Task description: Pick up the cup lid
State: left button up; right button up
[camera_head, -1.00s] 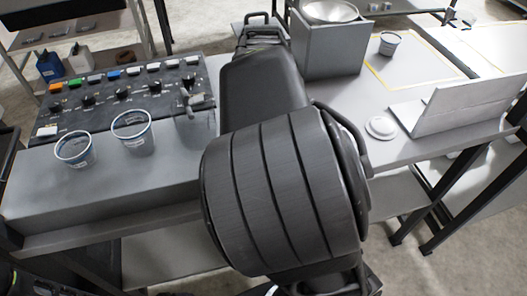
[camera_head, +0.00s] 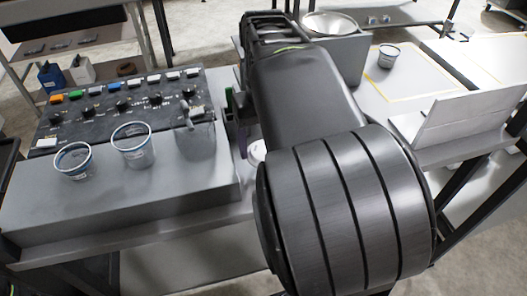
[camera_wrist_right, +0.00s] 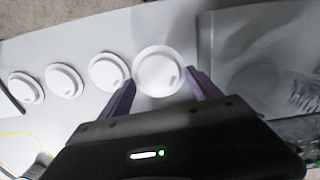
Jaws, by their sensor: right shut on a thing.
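My right gripper (camera_wrist_right: 160,82) is shut on a white round cup lid (camera_wrist_right: 158,68), with a purple finger on either side of its rim. The held lid looks larger than the others in the right wrist view; I cannot tell how far it is above the surface. Several more white lids (camera_wrist_right: 63,80) lie in a row to its left. In the head view, a purple finger of the right gripper (camera_head: 243,143) shows beside a partly hidden white lid (camera_head: 257,151). My right arm covers much of the table there. My left gripper is not in view.
A metal bowl (camera_head: 330,22) on a grey box stands at the back. Another cup (camera_head: 387,57) and a white angled stand (camera_head: 468,115) are at right.

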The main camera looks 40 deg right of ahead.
notch_tip(320, 180, up, 2)
jog(key=shift+r, duration=0.1)
jog(key=s+d, duration=0.5)
jog(key=s, duration=0.3)
jog(key=s+d, duration=0.5)
jog(key=s, duration=0.3)
jog(key=shift+s+d, duration=0.15)
jog(key=shift+s, duration=0.25)
jog(key=shift+r, duration=0.1)
